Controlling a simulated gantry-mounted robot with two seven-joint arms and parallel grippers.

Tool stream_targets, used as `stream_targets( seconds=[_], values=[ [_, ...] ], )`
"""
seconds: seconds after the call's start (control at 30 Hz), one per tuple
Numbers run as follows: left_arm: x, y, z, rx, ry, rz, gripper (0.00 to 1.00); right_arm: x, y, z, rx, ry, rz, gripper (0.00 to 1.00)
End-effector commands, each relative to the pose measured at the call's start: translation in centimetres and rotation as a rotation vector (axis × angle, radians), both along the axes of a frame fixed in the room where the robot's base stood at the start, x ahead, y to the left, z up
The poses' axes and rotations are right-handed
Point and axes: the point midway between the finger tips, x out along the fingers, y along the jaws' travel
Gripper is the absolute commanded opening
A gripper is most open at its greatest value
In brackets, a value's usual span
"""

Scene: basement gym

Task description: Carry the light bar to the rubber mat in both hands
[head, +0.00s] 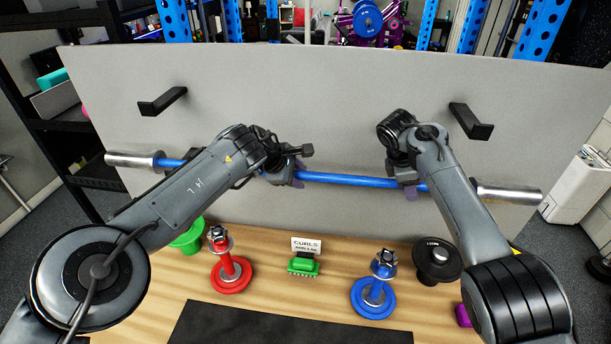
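The light bar (345,180) has a blue shaft and silver end sleeves. It is held in the air in front of the grey panel, apart from the hooks, its right end a little lower in the picture. My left gripper (284,174) is around the shaft left of its middle. My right gripper (406,180) is around it further right. Both look shut on the shaft, though the wrists partly hide the fingers. The black rubber mat (290,326) lies on the wooden tabletop at the front, cut off by the lower picture edge; its visible part is bare.
Two black hooks, left (162,101) and right (471,121), stick out empty from the panel (320,90). Red (231,270) and blue (374,293) weight stands flank a green block (303,266) with a "CURLS" sign (306,245). A black weight (437,260) stands right.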

Motion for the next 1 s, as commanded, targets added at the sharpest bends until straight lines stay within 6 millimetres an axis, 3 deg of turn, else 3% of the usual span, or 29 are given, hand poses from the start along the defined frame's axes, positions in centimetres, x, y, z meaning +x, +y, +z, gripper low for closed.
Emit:
stream_targets(
  seconds=[0.03,0.27,1.0],
  values=[
    [0.00,0.02,0.02,0.000,0.000,0.000,0.33,0.00,0.01,0.01,0.000,0.000,0.000,0.33],
    [-0.01,0.02,0.01,0.000,0.000,0.000,0.00,0.00,0.03,0.01,0.000,0.000,0.000,0.00],
    [-0.03,0.01,0.02,0.000,0.001,0.000,0.00,0.02,0.03,0.06,0.001,-0.001,0.001,0.00]
  ],
)
